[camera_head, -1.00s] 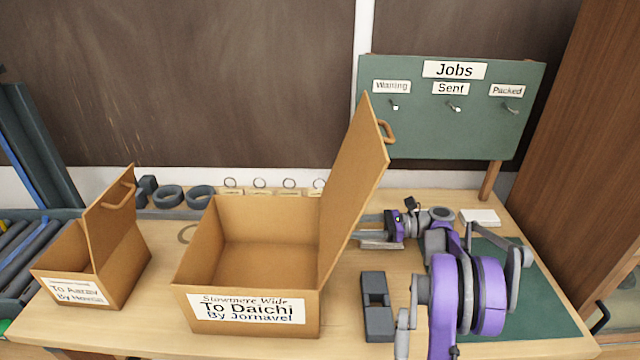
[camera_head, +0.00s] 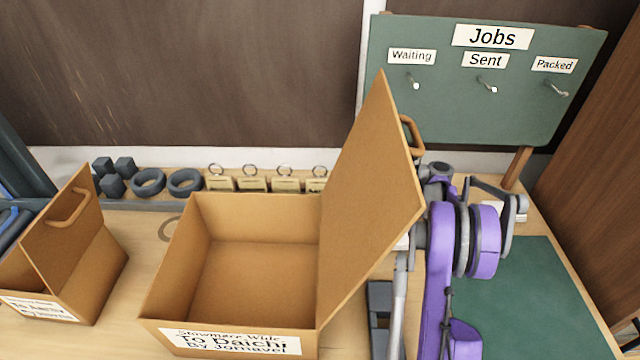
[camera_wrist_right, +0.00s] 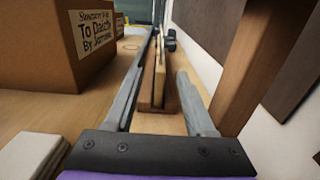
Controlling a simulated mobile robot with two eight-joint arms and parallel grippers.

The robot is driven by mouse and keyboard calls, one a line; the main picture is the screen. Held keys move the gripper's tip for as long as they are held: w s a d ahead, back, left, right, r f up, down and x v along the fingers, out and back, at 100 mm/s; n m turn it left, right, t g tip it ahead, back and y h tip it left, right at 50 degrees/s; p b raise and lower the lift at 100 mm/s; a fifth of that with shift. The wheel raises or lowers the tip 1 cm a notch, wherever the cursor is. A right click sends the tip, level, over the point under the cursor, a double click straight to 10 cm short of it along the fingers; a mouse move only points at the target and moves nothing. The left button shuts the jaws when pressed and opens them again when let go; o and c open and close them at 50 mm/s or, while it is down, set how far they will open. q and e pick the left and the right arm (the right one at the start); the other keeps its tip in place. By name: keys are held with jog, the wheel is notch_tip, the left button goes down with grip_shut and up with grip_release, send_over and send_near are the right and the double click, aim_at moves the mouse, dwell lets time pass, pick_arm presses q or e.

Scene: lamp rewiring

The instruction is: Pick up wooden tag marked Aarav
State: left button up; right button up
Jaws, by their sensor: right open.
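Several wooden tags with metal rings stand in a row at the back of the bench, one of them at the right end (camera_head: 317,184). Their lettering is too small to read, so I cannot tell which is marked Aarav. In the right wrist view the near tag (camera_wrist_right: 159,78) shows edge-on in a wooden holder (camera_wrist_right: 158,103). My right gripper (camera_wrist_right: 168,62) is open, with its fingers on either side of the tag and holder; contact is not clear. In the head view the raised lid hides this gripper. My left gripper is not in view.
The open Daichi box (camera_head: 255,270) has its raised lid (camera_head: 370,200) beside my right arm. A smaller box (camera_head: 75,255) stands left. The Jobs board (camera_head: 480,90) has bare hooks and a wooden post (camera_wrist_right: 243,55) close to my right gripper. Dark rings and cubes (camera_head: 148,183) lie left of the tags.

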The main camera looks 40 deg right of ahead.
aim_at(323, 177)
jog(key=x, duration=0.2)
jog(key=shift+w+a, duration=0.15)
jog(key=shift+a, duration=0.15)
jog(key=shift+f+x, duration=0.25)
jog(key=shift+x, duration=1.1)
jog(key=shift+f+x, duration=0.2)
jog(key=shift+x, duration=1.1)
jog(key=shift+w+d, duration=0.1)
jog(key=shift+d, duration=0.05)
grip_shut()
